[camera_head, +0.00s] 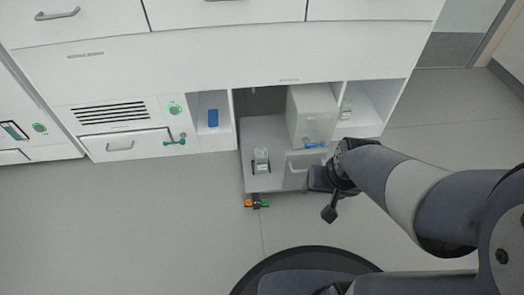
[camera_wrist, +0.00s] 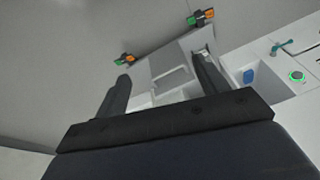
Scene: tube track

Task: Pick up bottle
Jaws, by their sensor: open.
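A small clear-and-white bottle (camera_head: 261,161) appears to stand upright on the grey surface of a low pulled-out shelf (camera_head: 262,130) under the white cabinets. My gripper (camera_head: 319,179) is to the right of the bottle in the head view, near the shelf's right front side, and apart from it. In the wrist view my gripper (camera_wrist: 160,67) shows two dark fingers spread wide with nothing held between them. A pale shape by the right fingertip may be the bottle, but it is partly hidden and too small to tell.
A blue block (camera_head: 213,118) sits in the cubby to the left. An orange-and-green fitting (camera_head: 257,202) is at the shelf's front left corner. The floor in front is clear.

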